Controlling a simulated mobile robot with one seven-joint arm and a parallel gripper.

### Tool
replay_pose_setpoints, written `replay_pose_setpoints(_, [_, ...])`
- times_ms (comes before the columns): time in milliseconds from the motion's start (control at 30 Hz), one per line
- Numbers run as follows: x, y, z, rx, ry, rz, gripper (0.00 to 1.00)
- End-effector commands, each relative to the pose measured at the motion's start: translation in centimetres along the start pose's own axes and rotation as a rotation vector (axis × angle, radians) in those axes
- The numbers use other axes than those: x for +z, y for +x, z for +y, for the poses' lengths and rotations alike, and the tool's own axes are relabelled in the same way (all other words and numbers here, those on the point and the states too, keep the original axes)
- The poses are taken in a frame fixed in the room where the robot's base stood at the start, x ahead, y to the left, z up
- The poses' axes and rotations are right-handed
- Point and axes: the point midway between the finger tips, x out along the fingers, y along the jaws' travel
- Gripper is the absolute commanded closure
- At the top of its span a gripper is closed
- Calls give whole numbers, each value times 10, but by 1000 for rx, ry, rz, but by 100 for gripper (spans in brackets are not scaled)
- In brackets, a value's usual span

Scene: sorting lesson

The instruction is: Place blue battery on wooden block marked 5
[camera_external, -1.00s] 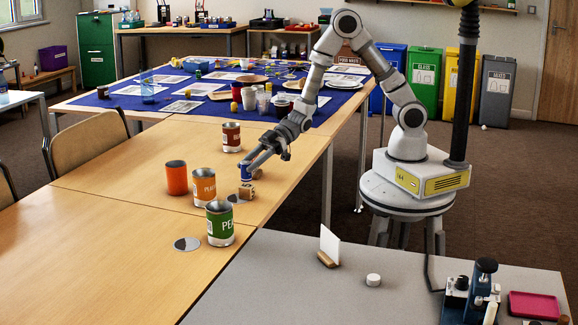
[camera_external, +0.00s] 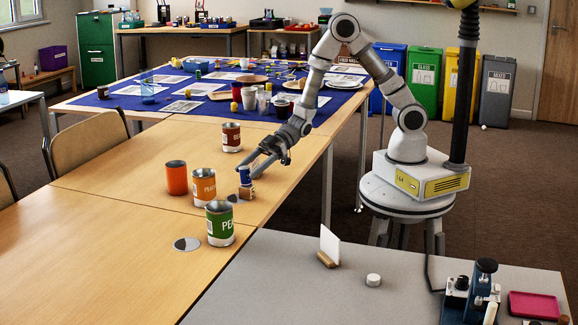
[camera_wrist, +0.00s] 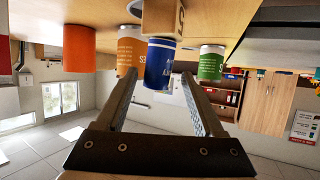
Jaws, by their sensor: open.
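The blue battery (camera_external: 245,175) stands upright on the small wooden block (camera_external: 246,194) near the table's right edge. In the wrist view, which is upside down, the battery (camera_wrist: 158,66) touches the block (camera_wrist: 162,18). A dark character shows on one block face, partly seen and hard to read. My gripper (camera_external: 250,166) is beside the battery, low over the table. In the wrist view my gripper (camera_wrist: 162,72) is open, with one finger on each side of the battery and gaps between them.
An orange can (camera_external: 176,178), a peach can (camera_external: 204,186), a green can (camera_external: 220,224) and a brown-labelled can (camera_external: 231,137) stand nearby. Dark discs lie flat on the table, one at the front (camera_external: 187,244).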

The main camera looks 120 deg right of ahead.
Motion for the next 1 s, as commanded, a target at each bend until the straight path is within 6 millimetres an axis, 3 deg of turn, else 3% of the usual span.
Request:
replay_pose_setpoints(167, [-4,-23,1,3,1,0,30])
replay_pose_setpoints(400, [-5,-77,2,4,2,0,30])
replay_pose_setpoints(600, [-4,-109,1,3,2,0,30])
replay_pose_setpoints(1000, [-2,-121,0,-1,1,1,30])
